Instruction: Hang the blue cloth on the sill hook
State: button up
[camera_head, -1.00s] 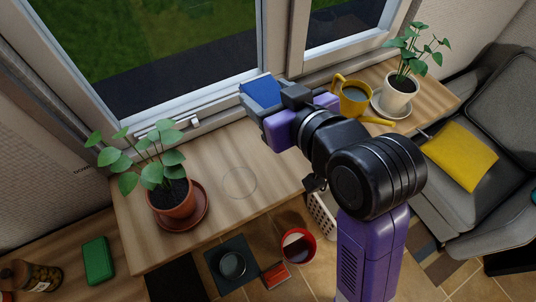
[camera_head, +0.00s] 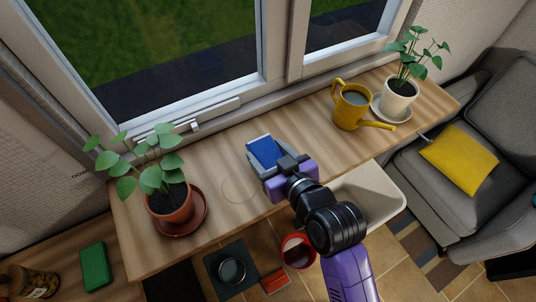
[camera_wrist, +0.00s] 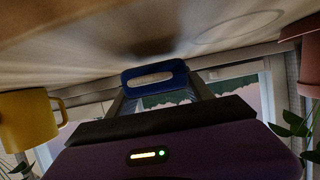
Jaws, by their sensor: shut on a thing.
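The blue cloth (camera_head: 264,149) is a small, flat blue piece between the fingers of my gripper (camera_head: 268,164), which is shut on it. They are over the middle of the wooden sill top, apart from the window frame. In the wrist view the blue cloth (camera_wrist: 178,69) shows as a rounded blue band around a pale slot, between the grey fingertips (camera_wrist: 158,88). A small pale fitting (camera_head: 195,125) stands out from the lower window frame at left; I cannot tell if it is the sill hook.
A potted plant (camera_head: 171,200) on a saucer stands at left. A pale bin (camera_head: 375,194) and a red bucket (camera_head: 298,249) are below the front edge.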

jog(key=shift+f, duration=0.7)
jog(key=shift+f, duration=0.15)
jog(key=o, duration=1.3)
jog(key=shift+o, duration=0.2)
jog(key=shift+f+b, duration=0.1)
jog(key=shift+b, duration=0.25)
jog(key=v, duration=0.3)
jog(key=b+v, duration=0.1)
jog(key=v, duration=0.3)
jog(key=shift+d+r, duration=0.25)
jog(key=shift+d, duration=0.15)
jog(key=shift+s+r, duration=0.1)
